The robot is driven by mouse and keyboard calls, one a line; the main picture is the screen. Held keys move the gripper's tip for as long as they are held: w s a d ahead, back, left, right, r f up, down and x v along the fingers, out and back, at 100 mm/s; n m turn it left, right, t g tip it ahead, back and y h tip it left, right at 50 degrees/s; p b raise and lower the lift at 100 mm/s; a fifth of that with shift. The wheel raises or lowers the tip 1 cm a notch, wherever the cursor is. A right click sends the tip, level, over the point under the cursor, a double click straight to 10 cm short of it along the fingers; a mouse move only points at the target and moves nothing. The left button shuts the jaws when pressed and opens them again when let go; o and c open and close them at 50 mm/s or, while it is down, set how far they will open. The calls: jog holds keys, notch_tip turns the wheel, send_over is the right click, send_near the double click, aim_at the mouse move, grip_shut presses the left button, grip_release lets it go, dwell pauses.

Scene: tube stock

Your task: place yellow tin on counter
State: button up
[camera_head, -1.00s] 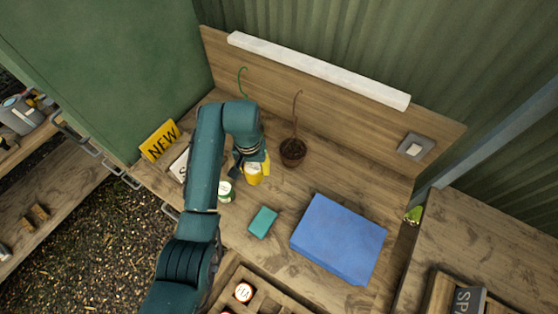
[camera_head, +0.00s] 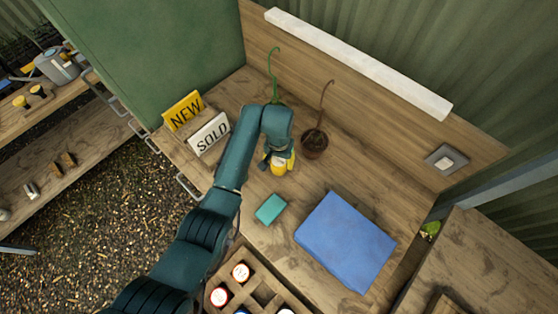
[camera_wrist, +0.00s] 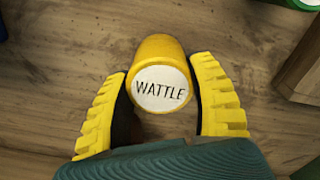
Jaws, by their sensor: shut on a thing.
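The yellow tin (camera_head: 278,170) has a white lid lettered WATTLE, clear in the wrist view (camera_wrist: 161,88). My gripper (camera_wrist: 164,82) is shut on it, with one yellow ribbed finger on each side. In the head view my gripper (camera_head: 279,160) holds the tin at the wooden counter (camera_head: 240,212), between the brown plant pot and the teal block. The lid faces the wrist camera. I cannot tell whether the tin's base touches the wood.
The brown pot (camera_head: 314,143) stands close right of the tin. A teal block (camera_head: 271,208) and blue box (camera_head: 345,240) lie nearer. NEW (camera_head: 185,112) and SOLD (camera_head: 209,133) signs stand left. A compartmented crate (camera_head: 262,277) holds tins. A green-rimmed tin (camera_wrist: 306,4) shows at the wrist view's corner.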

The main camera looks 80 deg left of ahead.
aim_at(279, 160)
jog(key=shift+f, duration=0.15)
jog(key=o, duration=1.2)
notch_tip(279, 160, up, 12)
jog(key=shift+r+p, duration=0.15)
jog(key=shift+p, duration=0.3)
